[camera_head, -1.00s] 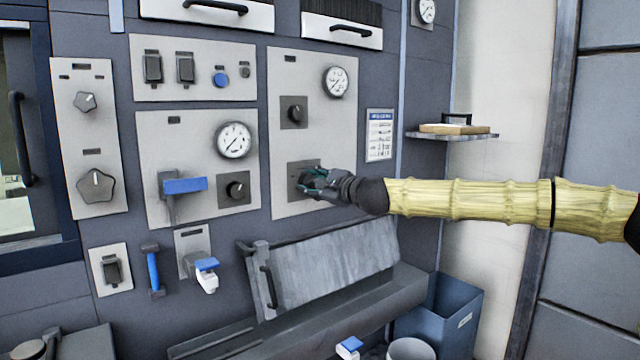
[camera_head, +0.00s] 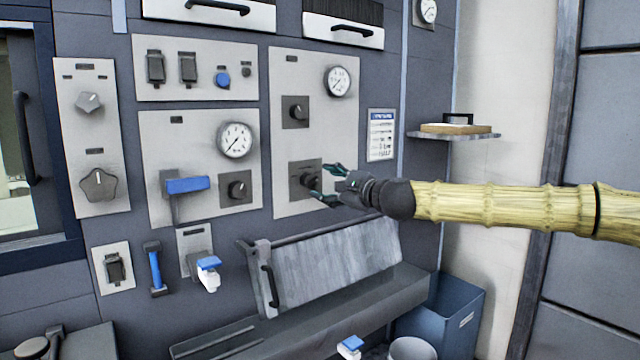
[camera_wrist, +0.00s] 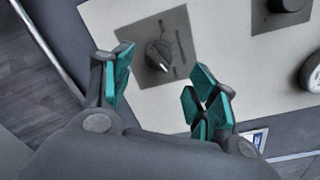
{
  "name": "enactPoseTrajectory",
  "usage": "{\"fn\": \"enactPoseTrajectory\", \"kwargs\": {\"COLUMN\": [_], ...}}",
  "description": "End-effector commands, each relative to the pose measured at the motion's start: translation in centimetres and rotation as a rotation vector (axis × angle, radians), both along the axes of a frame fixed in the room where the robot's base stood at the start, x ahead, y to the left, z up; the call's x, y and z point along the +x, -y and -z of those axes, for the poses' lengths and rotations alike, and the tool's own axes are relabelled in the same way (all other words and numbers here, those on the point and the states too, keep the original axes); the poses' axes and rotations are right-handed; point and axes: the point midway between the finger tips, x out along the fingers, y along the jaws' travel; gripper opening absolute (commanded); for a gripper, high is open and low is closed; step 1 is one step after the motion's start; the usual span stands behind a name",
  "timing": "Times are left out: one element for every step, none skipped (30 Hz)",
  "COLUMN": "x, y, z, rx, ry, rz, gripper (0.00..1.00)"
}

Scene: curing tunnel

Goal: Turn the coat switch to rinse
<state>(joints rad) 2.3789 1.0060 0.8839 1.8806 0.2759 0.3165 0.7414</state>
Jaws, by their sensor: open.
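The lower rotary switch (camera_head: 307,180) is a dark knob on a dark square plate, low on the tall light panel (camera_head: 338,120) with a gauge. In the wrist view its round knob (camera_wrist: 158,54) has a pale pointer line and marks beside it; their lettering is too small to read. My gripper (camera_head: 326,183) is open just to the right of this knob, with teal finger pads. In the wrist view my open gripper (camera_wrist: 160,85) has its fingers to either side of the knob's line, and a gap shows between them and the knob.
A similar upper knob (camera_head: 295,111) and a gauge (camera_head: 337,81) sit above on the same panel. A blue-handled lever (camera_head: 186,185) and another knob (camera_head: 236,188) are to the left. A sloped metal lid (camera_head: 335,262) juts out below. A small shelf (camera_head: 453,135) is at right.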

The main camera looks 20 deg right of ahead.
Motion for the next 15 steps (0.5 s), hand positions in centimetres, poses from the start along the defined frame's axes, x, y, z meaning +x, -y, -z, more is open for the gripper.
{"fn": "enactPoseTrajectory", "kwargs": {"x": [-0.7,-1.1,-1.6,-1.9,-2.3,-2.7,-3.1,-3.3,-3.7,-3.9,-4.2,-4.4,-4.6,-4.8,-4.9], "y": [0.5,0.6,0.8,1.0,1.2,1.3,1.4,1.6,1.8,1.9,2.0,2.1,2.2,2.3,2.4], "z": [-0.2,-0.3,-0.2,-0.2,-0.3,-0.3,-0.3,-0.3,-0.3,-0.3,-0.4,-0.4,-0.4,-0.3,-0.3], "rx": [0.002,0.002,0.002,0.002,0.003,0.002,0.002,0.002,0.002,0.002,0.002,0.002,0.002,0.001,0.001], "ry": [0.002,0.002,0.002,0.001,0.002,0.002,0.002,0.002,0.002,0.002,0.002,0.002,0.001,0.001,0.001], "rz": [0.002,0.002,0.002,0.003,0.003,0.002,0.002,0.002,0.003,0.003,0.002,0.002,0.003,0.002,0.002], "gripper": [0.59,0.59,0.59,0.59,0.59,0.59,0.59,0.59,0.59,0.59,0.59,0.59,0.59,0.59,0.59]}}
